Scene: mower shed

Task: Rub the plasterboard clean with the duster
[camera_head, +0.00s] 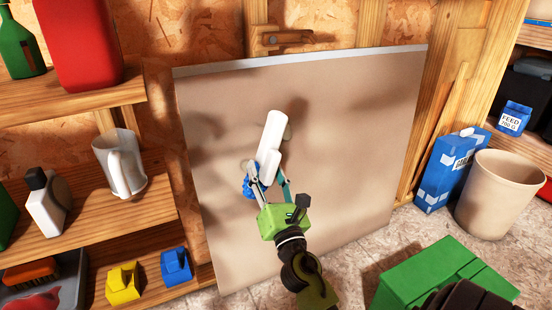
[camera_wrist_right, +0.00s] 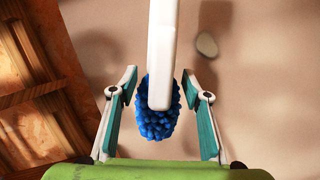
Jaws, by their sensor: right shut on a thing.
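The plasterboard (camera_head: 350,130) is a large beige sheet leaning upright against the wooden wall, with a pale top edge. Dark, blurry patches show on it; some may be shadows. My right gripper (camera_head: 267,180) is in front of its middle, shut on the duster (camera_head: 272,135). The duster has a white handle and a blue bristly head, partly hidden by the gripper. In the right wrist view the duster (camera_wrist_right: 158,115) sits between the two fingers, blue head towards the palm. A grey oval mark (camera_wrist_right: 206,44) shows on the board there. Whether the duster touches the board, I cannot tell. My left gripper is out of view.
Shelves at left hold a white mug (camera_head: 120,163), a white bottle (camera_head: 45,205) and a red container (camera_head: 78,42). A wooden latch (camera_head: 280,38) is above the board. A blue carton (camera_head: 450,170), a beige bin (camera_head: 497,195) and a green box (camera_head: 435,280) stand at right.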

